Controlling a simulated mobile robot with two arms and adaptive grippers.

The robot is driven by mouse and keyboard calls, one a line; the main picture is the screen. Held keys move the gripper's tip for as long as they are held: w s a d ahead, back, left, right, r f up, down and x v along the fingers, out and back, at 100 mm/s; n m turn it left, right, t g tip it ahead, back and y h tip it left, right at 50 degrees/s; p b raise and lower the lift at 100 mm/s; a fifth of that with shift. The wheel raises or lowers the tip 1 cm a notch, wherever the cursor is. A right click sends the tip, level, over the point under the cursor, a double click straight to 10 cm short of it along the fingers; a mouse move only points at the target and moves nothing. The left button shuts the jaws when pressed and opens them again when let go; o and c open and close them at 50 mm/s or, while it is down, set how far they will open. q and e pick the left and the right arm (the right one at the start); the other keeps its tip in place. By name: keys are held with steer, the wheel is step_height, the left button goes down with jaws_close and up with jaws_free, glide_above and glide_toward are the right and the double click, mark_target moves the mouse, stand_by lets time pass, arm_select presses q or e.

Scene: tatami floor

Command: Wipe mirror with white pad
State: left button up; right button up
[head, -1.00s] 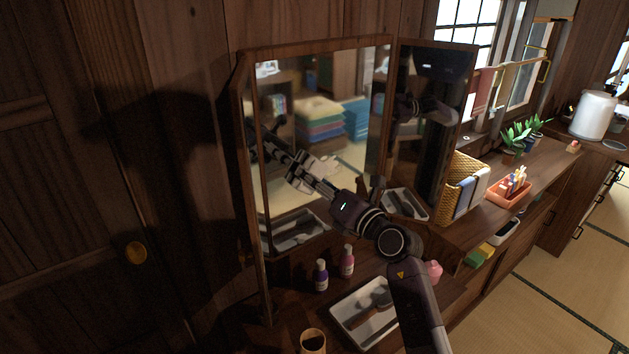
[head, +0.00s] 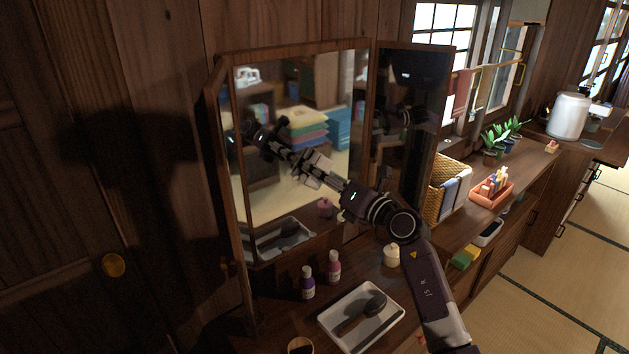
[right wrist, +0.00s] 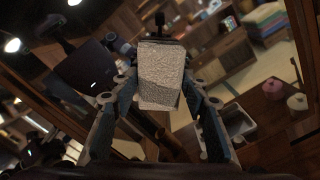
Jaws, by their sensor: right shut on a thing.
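The mirror (head: 290,200) is a wood-framed vanity mirror with a narrower side panel (head: 405,150) angled at its right. My right gripper (head: 312,170) is in front of the main glass, around mid-height, with its arm coming in from the lower right. In the right wrist view its two fingers are shut on the white pad (right wrist: 161,75), a pale block with a crinkled texture. In the head view the pad is mostly hidden by the fingers and blends with their reflection. I cannot tell whether it touches the glass. My left gripper is not in view.
Below the mirror stand a purple bottle (head: 307,284), a pink bottle (head: 333,268), a white tray (head: 392,338) with a dark brush, and a cream jar (head: 391,256). A wicker basket (head: 440,205) and an orange caddy (head: 490,200) stand on the counter at right.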

mark_target(287, 178)
steer(key=shift+w+d+b, duration=0.75)
steer(key=shift+w+d, duration=0.05)
steer(key=shift+d, duration=0.25)
steer(key=shift+w+d+r, duration=0.15)
steer(key=shift+w+d, duration=0.2)
steer(key=shift+d, duration=0.15)
steer(key=s+a+p, duration=0.1)
steer(key=p, duration=0.2)
steer(key=shift+s+a, duration=0.15)
steer(key=shift+a, duration=0.25)
steer(key=shift+s+a+p, duration=0.55)
steer(key=shift+a+p, duration=0.15)
steer(key=shift+s+a+p, duration=0.35)
steer(key=shift+a+p, duration=0.2)
steer(key=shift+p, duration=0.4)
steer(key=shift+s+a+p, duration=0.45)
steer(key=shift+a+p, duration=0.15)
steer(key=shift+p, duration=0.05)
steer(key=shift+s+a, duration=0.2)
steer(key=shift+a, duration=0.15)
steer(key=p, duration=0.1)
steer(key=s+a+p, duration=0.1)
steer(key=shift+s+a+p, duration=0.15)
steer(key=shift+a+p, duration=0.15)
steer(key=shift+p, duration=0.05)
steer(key=shift+s+a+p, duration=0.5)
steer(key=shift+a, duration=0.2)
steer(key=shift+d, duration=0.1)
